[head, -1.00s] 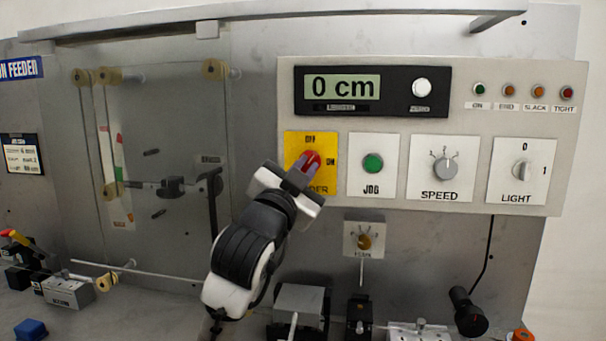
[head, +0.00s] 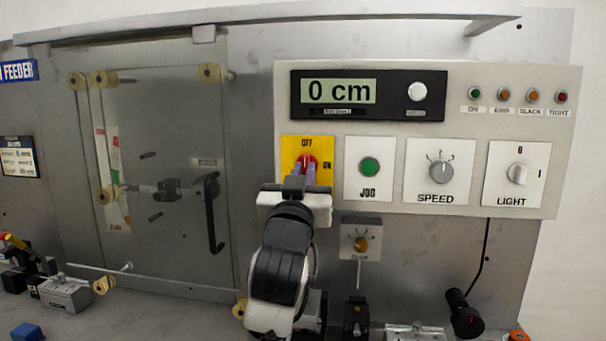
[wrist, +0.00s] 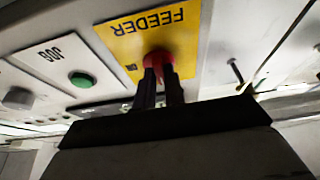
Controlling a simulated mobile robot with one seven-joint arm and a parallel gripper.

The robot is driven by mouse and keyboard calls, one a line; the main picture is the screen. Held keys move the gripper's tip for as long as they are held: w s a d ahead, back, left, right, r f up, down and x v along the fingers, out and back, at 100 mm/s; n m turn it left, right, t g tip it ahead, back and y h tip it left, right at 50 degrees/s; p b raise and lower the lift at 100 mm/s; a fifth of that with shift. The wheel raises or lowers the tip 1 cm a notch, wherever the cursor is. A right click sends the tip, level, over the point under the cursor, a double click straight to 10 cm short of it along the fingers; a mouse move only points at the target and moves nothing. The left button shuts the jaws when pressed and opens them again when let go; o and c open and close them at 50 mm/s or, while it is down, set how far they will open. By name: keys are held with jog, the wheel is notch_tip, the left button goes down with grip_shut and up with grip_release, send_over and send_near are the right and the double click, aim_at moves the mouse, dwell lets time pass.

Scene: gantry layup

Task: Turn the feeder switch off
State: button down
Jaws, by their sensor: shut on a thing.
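The feeder switch is a red knob (head: 309,161) on a yellow plate (head: 289,150) marked OFF at the top and ON at the right. My gripper (head: 304,174) is in front of it from below, its two fingers shut on the knob's sides. The fingers point straight up towards the OFF mark; they hide most of the knob, so its exact angle is hard to tell. In the wrist view the red knob (wrist: 158,57) sits between the dark fingertips (wrist: 160,76), and the yellow FEEDER plate (wrist: 125,45) appears upside down.
Right of the plate are the green JOG button (head: 369,167), the SPEED knob (head: 441,171) and the LIGHT knob (head: 517,174). A display (head: 338,91) above reads 0 cm. A small knob plate (head: 346,230) is right of my wrist. A clear door with a black handle (head: 212,215) is at left.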

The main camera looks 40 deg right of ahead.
dwell(0.4)
jog(key=c, duration=1.5)
grip_release()
jog(key=b+v, duration=0.4)
jog(key=v, duration=1)
jog(key=shift+w, duration=0.1)
